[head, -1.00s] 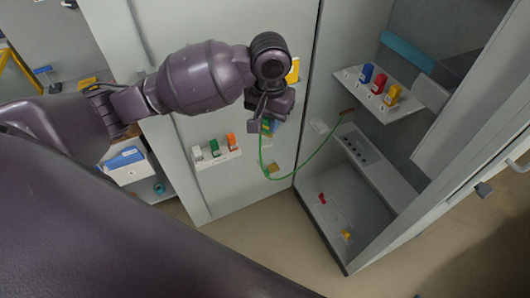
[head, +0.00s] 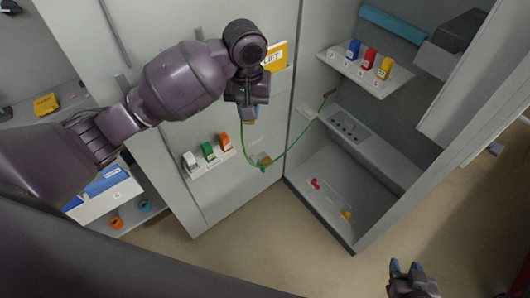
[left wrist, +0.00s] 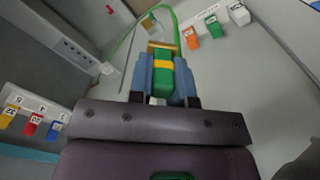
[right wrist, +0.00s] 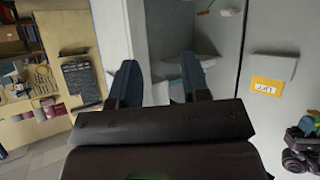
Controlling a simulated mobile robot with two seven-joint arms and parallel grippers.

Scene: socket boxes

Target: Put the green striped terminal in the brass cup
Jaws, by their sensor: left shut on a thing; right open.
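The green terminal with a yellow stripe (left wrist: 163,82) is between the blue fingers of my left gripper (left wrist: 163,72) in the left wrist view. A green wire runs from its far end. In the head view, my left gripper (head: 248,112) hangs in front of the grey panel, mostly hiding the terminal. A small brass-coloured piece (head: 265,160), possibly the brass cup, is low on that panel, below my left gripper and apart from it. The wire passes close to it. My right gripper (head: 407,268) is open and empty at the bottom right; it also shows in the right wrist view (right wrist: 158,78).
A ledge with white, green and orange blocks (head: 208,150) is left of the brass piece. A shelf (head: 350,70) holds blue, red and yellow blocks inside the open cabinet. The wire (head: 297,141) loops to the cabinet wall. A yellow sign (head: 275,57) is behind my left wrist.

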